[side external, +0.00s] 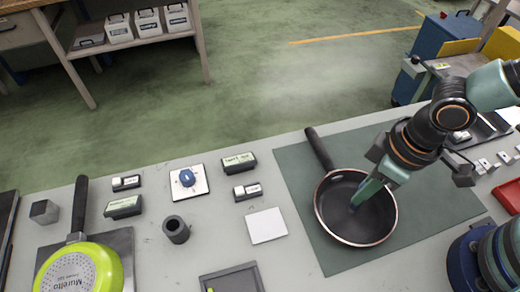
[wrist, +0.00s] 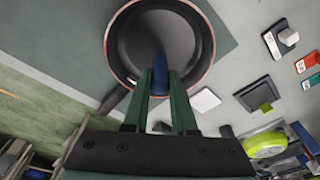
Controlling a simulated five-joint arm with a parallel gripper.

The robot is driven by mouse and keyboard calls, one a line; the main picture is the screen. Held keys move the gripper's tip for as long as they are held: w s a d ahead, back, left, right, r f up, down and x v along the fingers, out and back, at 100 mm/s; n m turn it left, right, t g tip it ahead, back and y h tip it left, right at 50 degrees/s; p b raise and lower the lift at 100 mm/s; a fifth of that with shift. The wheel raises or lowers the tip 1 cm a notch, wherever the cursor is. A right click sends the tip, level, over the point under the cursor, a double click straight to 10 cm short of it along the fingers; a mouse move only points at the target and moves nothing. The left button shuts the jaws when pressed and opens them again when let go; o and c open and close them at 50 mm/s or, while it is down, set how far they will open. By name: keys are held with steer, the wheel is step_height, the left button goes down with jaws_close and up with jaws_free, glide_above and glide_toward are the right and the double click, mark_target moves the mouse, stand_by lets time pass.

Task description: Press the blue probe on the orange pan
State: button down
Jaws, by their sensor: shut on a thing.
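The dark pan with a copper-orange rim (side external: 335,232) lies upright on a green mat, its black handle pointing to the back left. It fills the top middle of the wrist view (wrist: 135,30). My gripper (side external: 366,192) reaches down into the pan from the right and is shut on the blue probe (wrist: 160,70). In the side view the probe (side external: 353,208) shows only as a small blue tip at the fingertips, over the pan's floor. I cannot tell whether the tip touches the floor. The gripper's green fingers (wrist: 160,80) clasp the probe on both sides in the wrist view.
A lime-green pan (side external: 82,270) lies upside down at the front left. Small labelled blocks, a white plate with a blue knob (side external: 187,178), a dark cylinder (side external: 176,230) and a white square (side external: 267,226) stand between. A red tray (side external: 509,195) is at the right.

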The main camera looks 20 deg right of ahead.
steer(key=shift+r, duration=2.7)
